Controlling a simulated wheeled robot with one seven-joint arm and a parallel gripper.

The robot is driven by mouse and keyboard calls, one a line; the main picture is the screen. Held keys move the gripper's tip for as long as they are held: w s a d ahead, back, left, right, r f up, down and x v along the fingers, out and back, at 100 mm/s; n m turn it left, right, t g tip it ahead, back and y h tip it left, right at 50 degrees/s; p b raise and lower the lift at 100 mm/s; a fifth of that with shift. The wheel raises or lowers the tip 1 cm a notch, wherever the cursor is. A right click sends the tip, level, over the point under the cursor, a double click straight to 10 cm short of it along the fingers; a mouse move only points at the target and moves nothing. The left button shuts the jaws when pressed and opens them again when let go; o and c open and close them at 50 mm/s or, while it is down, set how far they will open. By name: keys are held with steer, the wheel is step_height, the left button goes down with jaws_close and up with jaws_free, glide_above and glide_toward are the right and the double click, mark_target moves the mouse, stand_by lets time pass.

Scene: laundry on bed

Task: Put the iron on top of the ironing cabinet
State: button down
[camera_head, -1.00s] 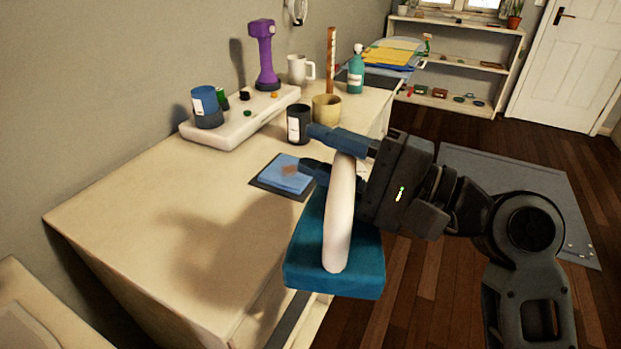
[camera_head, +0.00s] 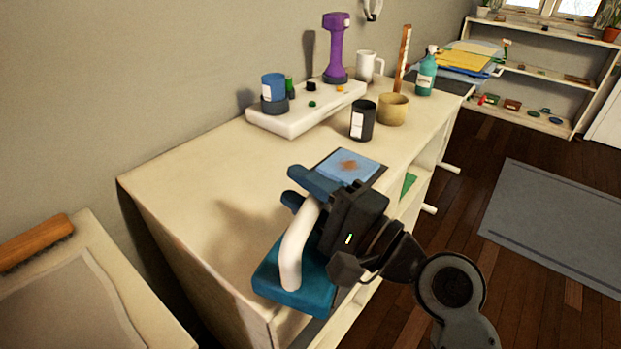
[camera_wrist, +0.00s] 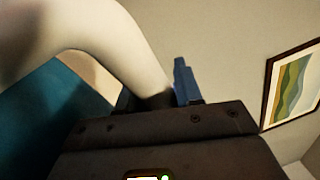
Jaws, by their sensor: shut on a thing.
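The iron (camera_head: 293,285) has a teal body and a white curved handle. My gripper (camera_head: 303,190) is shut on the handle and holds the iron over the front edge of the cream cabinet top (camera_head: 190,185). In the wrist view the white handle (camera_wrist: 110,35) and teal body (camera_wrist: 45,105) fill the left side, beside a blue fingertip (camera_wrist: 183,82). A shadow lies on the cabinet top left of the iron. I cannot tell which piece of furniture is the ironing cabinet.
A white tray (camera_head: 300,115) with a blue-lidded jar (camera_head: 274,92) and a purple dumbbell (camera_head: 336,45) stands at the back. At lower left, a lower surface (camera_head: 110,310) holds a wooden brush (camera_head: 35,242).

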steer(key=shift+f, duration=0.95)
steer(key=c, duration=1.2)
jaws_free()
steer(key=shift+f, duration=0.25)
steer(key=o, duration=0.5)
steer(key=shift+c, duration=0.2)
steer(key=shift+r, duration=0.1)
steer(key=b+v, duration=0.2)
steer(key=v, duration=1)
